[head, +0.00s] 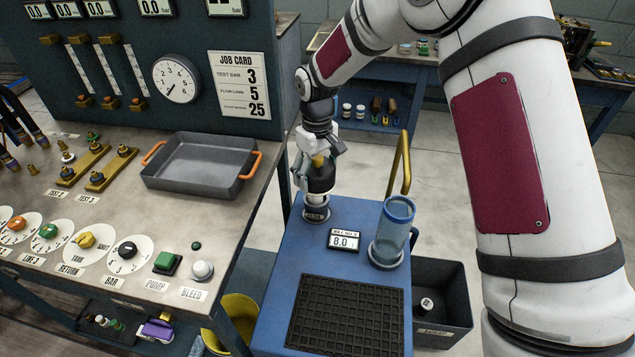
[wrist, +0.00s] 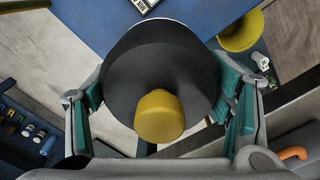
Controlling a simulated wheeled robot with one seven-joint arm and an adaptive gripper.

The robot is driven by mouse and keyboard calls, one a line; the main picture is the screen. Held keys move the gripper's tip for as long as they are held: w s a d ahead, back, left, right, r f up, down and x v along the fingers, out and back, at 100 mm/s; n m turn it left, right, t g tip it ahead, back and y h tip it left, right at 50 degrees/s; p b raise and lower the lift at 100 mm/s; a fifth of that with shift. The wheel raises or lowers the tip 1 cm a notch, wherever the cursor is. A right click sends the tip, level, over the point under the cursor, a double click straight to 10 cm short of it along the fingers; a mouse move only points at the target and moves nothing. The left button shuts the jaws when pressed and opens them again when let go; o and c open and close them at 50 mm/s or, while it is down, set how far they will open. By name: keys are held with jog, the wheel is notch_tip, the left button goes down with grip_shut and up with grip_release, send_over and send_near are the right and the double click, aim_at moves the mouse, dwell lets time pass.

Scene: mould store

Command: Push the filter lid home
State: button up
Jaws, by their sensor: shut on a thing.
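My gripper (head: 322,160) is shut on a round black piece with a yellow knob (head: 320,178), which looks like the filter lid. In the wrist view the same black piece (wrist: 190,85) sits between the two teal finger pads, its yellow knob facing the camera. In the head view it is roughly upright at the far left corner of the blue cart (head: 290,290). A pale collar and a grey labelled base (head: 316,214) stand directly under it. I cannot tell whether the black piece is fully seated, as the join is small and partly hidden.
A workbench with a grey tray (head: 195,180) stands left. A dark bin (head: 450,290) is at the right.

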jog(key=w+b, duration=0.4)
jog(key=w, duration=0.3)
jog(key=shift+m, duration=0.4)
jog(key=shift+a+f+b, duration=0.1)
jog(key=shift+f+b, duration=1.45)
jog(key=shift+f, duration=1.9)
jog(key=shift+f+b, duration=1.2)
jog(key=shift+f, duration=1)
jog(key=shift+f, duration=0.1)
